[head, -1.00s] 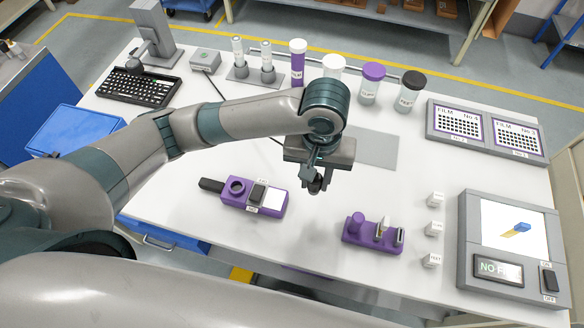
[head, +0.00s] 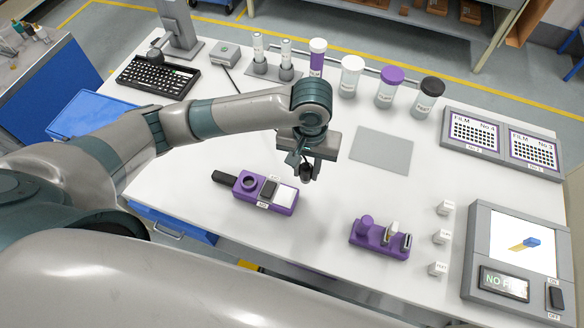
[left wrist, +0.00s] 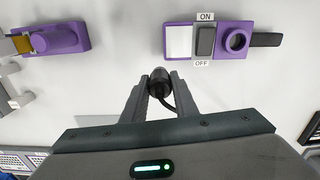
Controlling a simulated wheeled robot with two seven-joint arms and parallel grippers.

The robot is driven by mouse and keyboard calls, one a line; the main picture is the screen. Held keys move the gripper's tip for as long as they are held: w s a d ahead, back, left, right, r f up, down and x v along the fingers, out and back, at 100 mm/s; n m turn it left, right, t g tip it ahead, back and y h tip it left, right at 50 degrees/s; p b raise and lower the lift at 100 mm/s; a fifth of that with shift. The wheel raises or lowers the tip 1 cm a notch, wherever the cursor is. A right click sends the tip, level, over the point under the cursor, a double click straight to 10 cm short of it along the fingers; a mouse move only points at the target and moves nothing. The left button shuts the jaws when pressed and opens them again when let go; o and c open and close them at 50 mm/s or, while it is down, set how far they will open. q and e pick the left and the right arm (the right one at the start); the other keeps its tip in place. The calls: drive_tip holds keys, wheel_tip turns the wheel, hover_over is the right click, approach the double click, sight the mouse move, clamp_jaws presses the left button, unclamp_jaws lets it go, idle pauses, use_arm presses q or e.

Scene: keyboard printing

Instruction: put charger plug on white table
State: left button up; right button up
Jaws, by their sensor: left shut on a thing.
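The charger plug is a small black round-headed piece with a black cable. It shows between my left fingers in the left wrist view (left wrist: 159,82) and as a dark shape under the gripper in the head view (head: 306,172). My left gripper (head: 304,176) is shut on it, above the white table (head: 330,235). The gripper is just behind the right end of a purple device (head: 270,192) with a white pad and an ON/OFF switch. How high the plug is above the table is hard to tell. My right gripper is not in view.
A purple holder (head: 380,237) stands to the right, with small white blocks (head: 441,237) beside it. A grey mat (head: 382,150) lies behind the gripper. Several lidded jars (head: 389,88) line the back. A grey machine with a screen (head: 520,243) stands at the right. The table's front middle is bare.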

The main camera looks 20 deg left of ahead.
use_arm(q)
drive_tip(key=a+f, duration=0.1)
drive_tip(key=w+a+f, duration=0.1)
drive_tip(key=a, duration=0.1)
drive_tip(key=w+a+f+p, duration=0.1)
drive_tip(key=shift+a, duration=0.25)
drive_tip(key=shift+f, duration=0.1)
wheel_tip(320, 180, down, 3)
drive_tip(key=shift+f+p, duration=0.15)
drive_tip(key=shift+p, duration=0.5)
drive_tip(key=shift+f, duration=0.3)
drive_tip(key=o, duration=1.1)
drive_tip(key=shift+f, duration=0.1)
drive_tip(key=shift+c, duration=0.2)
